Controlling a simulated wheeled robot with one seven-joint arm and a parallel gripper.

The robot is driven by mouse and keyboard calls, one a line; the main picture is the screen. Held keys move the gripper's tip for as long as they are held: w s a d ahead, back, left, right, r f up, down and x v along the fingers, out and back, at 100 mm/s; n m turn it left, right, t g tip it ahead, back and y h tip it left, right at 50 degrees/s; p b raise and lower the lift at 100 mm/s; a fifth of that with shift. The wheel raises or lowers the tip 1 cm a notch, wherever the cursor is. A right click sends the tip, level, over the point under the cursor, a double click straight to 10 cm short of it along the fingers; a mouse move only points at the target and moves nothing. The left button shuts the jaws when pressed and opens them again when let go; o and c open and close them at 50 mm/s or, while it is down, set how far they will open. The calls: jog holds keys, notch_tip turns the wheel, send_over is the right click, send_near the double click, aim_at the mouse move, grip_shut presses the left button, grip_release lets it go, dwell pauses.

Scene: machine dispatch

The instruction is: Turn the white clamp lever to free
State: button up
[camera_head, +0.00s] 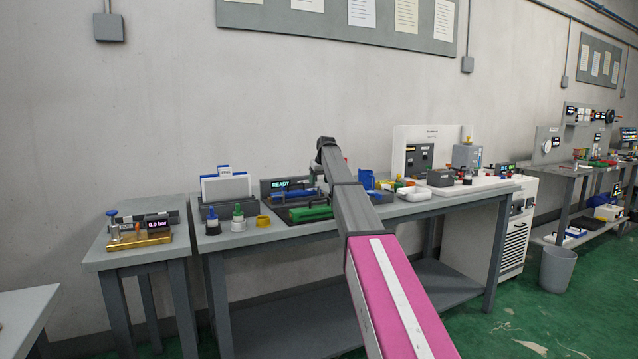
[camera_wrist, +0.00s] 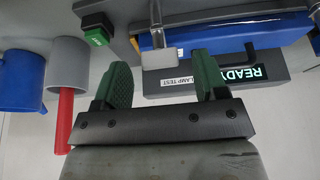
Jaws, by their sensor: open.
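My arm hides the lever there.
On the workbench (camera_head: 268,232) stand a green part (camera_head: 309,213) and a yellow ring (camera_head: 262,221).

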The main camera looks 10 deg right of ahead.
jog(key=shift+w+f, duration=0.2)
jog(key=shift+f, duration=0.3)
jog(key=c, duration=0.9)
